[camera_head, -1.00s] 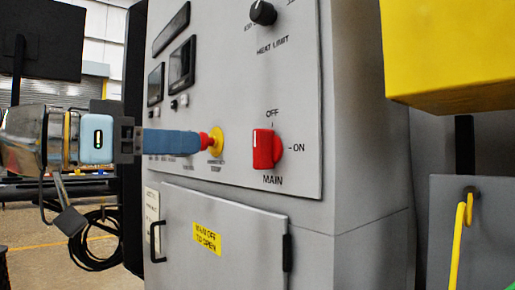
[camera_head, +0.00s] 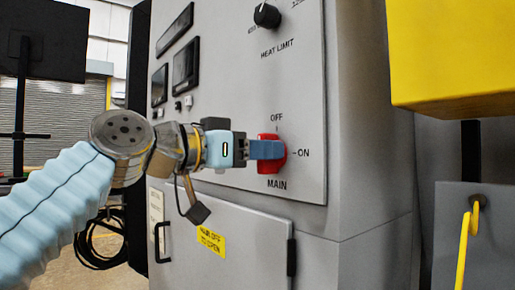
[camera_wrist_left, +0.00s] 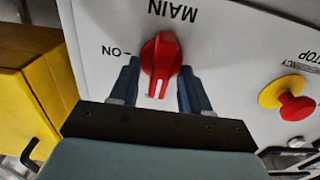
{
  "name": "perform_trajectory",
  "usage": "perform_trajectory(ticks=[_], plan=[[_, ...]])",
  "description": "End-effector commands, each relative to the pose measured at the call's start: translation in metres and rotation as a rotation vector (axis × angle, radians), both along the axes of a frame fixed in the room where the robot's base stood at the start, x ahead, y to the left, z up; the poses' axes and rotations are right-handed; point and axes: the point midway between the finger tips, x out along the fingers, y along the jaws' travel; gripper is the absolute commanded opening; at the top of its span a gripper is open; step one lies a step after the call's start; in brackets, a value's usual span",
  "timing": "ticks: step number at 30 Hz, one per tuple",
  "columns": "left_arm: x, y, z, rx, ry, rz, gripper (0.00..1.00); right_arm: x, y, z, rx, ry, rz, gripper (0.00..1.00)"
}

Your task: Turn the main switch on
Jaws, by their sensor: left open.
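The main switch (camera_head: 271,166) is a red knob on the grey panel, between the OFF, ON and MAIN labels. In the head view my left gripper (camera_head: 268,150) reaches it from the left, and its blue fingers hide part of the knob. The left wrist view shows the panel upside down, with the red knob (camera_wrist_left: 161,58) between the two open fingers (camera_wrist_left: 159,72), one on each side. I cannot tell whether either finger touches it. The knob's white mark points away from MAIN, toward the OFF side, not at ON. My right gripper is not in view.
A red emergency stop button on a yellow base (camera_wrist_left: 290,103) sits beside the switch. The heat limit knob (camera_head: 267,15) is above. A cabinet door with a yellow label (camera_head: 211,241) is below. A yellow box (camera_head: 450,55) juts out at the upper right.

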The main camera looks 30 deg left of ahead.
Motion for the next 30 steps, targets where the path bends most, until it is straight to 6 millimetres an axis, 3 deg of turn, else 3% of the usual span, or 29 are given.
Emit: perform_trajectory(ticks=[5, 14, 30], plan=[[-0.0002, 0.0001, -0.0001, 0.0, 0.0, 0.0, 0.44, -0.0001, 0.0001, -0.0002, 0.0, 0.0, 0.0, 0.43], [-0.0003, 0.0001, 0.0, 0.0, 0.0, 0.0, 0.0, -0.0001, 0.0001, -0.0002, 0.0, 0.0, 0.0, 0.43], [-0.0004, -0.0015, -0.0014, 0.108, -0.047, -0.003, 0.0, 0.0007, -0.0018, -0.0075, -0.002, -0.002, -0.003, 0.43]])
